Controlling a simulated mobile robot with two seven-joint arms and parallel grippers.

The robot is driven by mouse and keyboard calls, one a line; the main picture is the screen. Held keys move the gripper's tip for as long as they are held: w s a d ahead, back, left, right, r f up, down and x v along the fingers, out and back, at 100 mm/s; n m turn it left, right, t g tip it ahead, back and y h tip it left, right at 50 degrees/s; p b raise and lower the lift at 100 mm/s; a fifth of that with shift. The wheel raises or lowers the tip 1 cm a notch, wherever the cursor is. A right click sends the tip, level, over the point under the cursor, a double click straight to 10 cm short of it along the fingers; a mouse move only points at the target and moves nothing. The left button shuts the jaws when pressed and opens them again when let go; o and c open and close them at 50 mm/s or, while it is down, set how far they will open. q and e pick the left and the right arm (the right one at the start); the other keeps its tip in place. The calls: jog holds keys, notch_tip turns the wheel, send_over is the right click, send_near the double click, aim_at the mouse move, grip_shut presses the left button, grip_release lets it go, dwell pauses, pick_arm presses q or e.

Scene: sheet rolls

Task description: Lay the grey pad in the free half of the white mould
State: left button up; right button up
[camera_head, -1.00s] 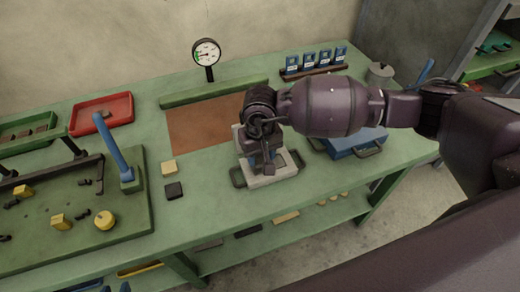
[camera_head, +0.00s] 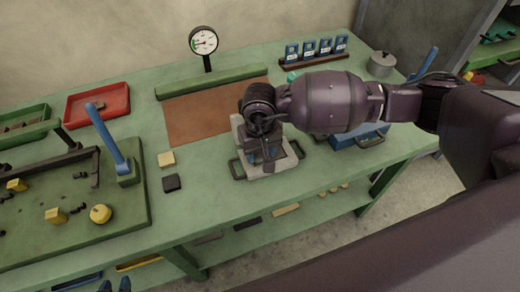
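The white mould (camera_head: 268,172) lies on the green bench with a dark handle on each side. My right gripper (camera_head: 267,160) points down over it and hides most of its recesses. Its fingers are too dark and small to show whether they are apart or hold something. I cannot make out a grey pad for sure at the mould. A small dark grey or black square (camera_head: 172,183) lies on the bench left of the mould. At the bottom edge, two dark prongs with a gap between them look like my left gripper (camera_head: 115,286), away from the mould.
A brown mat (camera_head: 205,118) and pressure gauge (camera_head: 203,41) are behind. A blue case (camera_head: 355,138) stands right of the mould. A fixture board (camera_head: 115,226) with a blue lever (camera_head: 107,137) fills the left.

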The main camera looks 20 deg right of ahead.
jog(key=o, duration=0.4)
notch_tip(320, 180, up, 11)
jog(key=shift+f, duration=0.1)
dwell(0.4)
dwell(0.7)
